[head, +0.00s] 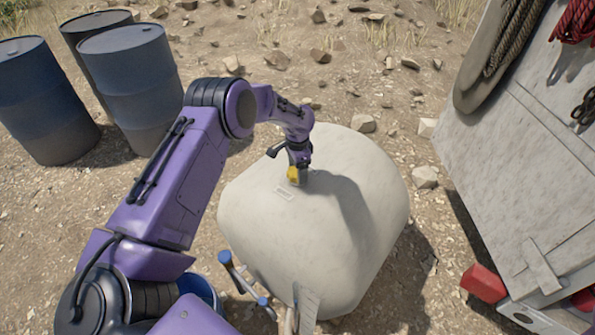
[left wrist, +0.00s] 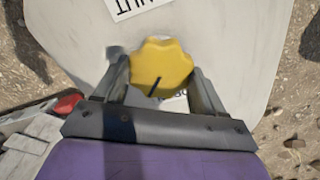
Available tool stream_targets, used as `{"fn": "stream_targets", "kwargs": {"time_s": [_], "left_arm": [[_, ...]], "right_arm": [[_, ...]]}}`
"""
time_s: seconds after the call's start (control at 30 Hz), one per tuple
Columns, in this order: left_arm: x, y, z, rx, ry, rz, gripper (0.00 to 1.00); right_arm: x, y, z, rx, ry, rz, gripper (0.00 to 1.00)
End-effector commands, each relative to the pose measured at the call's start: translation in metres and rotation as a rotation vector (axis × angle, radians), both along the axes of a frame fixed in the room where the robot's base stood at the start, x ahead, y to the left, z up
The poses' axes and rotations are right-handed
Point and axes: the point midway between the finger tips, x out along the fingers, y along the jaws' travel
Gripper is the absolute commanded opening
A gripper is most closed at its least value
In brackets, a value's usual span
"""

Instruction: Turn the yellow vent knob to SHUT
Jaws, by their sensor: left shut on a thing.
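The yellow vent knob (left wrist: 161,65) has a lobed rim and a dark pointer line. It sits on top of the pale, rounded tank (head: 360,215). In the head view the knob (head: 293,175) is partly hidden by my left gripper (head: 297,178), which reaches down onto it from above. In the left wrist view the two fingers of my left gripper (left wrist: 160,80) stand on either side of the knob and are shut on it. The dark line points down and slightly left in that view. A white label (left wrist: 135,8) shows partly at the top edge; another beneath the knob is mostly covered. My right gripper is not in view.
Several dark blue drums (head: 135,75) stand at the back left. A pale panel with ropes (head: 545,120) and a red block (head: 483,283) are at the right. A blue-ended handle (head: 240,275) stands at the tank's front left. Stony ground lies behind.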

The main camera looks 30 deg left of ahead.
Motion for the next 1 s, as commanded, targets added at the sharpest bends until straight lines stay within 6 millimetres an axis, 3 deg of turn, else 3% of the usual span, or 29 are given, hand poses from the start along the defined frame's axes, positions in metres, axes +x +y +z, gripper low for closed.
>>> {"fn": "stream_targets", "kwargs": {"time_s": [1.0], "left_arm": [[-0.001, -0.001, -0.001, -0.001, -0.001, -0.963, 0.39]], "right_arm": [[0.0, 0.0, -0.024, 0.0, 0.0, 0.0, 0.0]]}}
